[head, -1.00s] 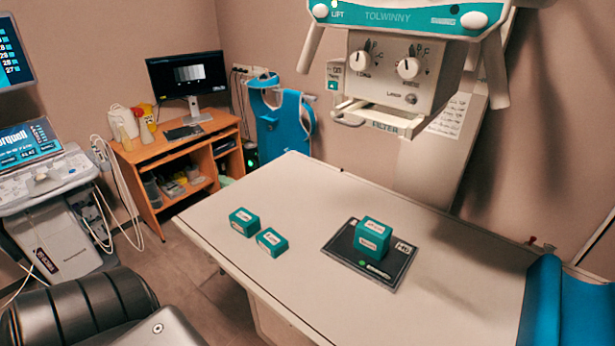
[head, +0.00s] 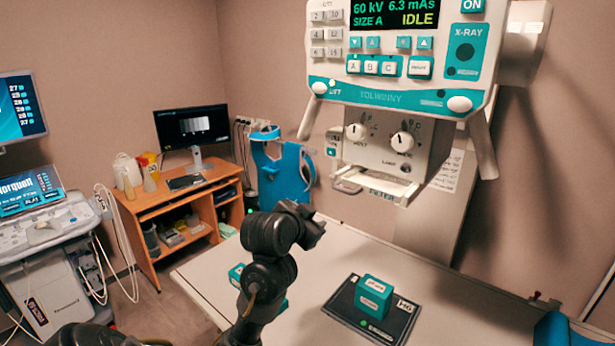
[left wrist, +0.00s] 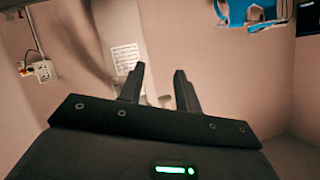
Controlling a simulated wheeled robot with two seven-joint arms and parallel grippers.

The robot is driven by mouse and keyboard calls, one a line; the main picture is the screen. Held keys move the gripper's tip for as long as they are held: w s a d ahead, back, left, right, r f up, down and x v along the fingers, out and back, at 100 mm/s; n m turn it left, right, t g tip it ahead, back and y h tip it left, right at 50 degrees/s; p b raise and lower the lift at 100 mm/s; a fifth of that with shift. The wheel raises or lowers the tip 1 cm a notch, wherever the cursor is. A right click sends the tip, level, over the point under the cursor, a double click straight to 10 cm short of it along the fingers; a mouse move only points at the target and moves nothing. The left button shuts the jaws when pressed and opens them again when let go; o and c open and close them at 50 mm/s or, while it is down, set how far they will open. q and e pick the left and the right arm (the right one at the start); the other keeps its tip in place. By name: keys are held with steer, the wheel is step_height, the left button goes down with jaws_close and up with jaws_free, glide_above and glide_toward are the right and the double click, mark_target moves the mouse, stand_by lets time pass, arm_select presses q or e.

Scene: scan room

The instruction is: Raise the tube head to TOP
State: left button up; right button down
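The tube head (head: 390,105) is a white and teal unit hanging above the table in the head view. Its front panel has a lit display (head: 392,15) reading 60 kV, 6.3 mAs, SIZE A and IDLE. A white round knob (head: 319,88) sits at its lower left corner, with another (head: 459,104) at the lower right. My left gripper (head: 314,232) is above the table, below and left of the tube head and apart from it. In the left wrist view its two fingers (left wrist: 158,90) stand apart with nothing between them. My right gripper does not show.
The white table (head: 440,275) lies below, with a dark plate (head: 345,305) bearing a teal box (head: 373,297). Another teal box (head: 236,274) is partly hidden by my arm. A filter tray (head: 375,183) juts out under the tube head. A wooden desk (head: 160,205) stands at left.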

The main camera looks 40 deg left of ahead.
arm_select(q)
step_height(320, 180, up, 13)
steer(key=s+a+t, duration=0.2)
steer(key=a+t, duration=0.1)
steer(key=t, duration=0.2)
glide_toward(305, 127)
steer(key=w, duration=0.1)
steer(key=shift+y, duration=0.4)
steer(key=b+x, duration=0.5)
steer(key=x, duration=0.4)
steer(key=shift+w+d, duration=0.1)
steer(key=shift+w, duration=0.2)
steer(key=shift+w+r, duration=0.15)
steer(key=shift+w, duration=0.3)
jaws_close()
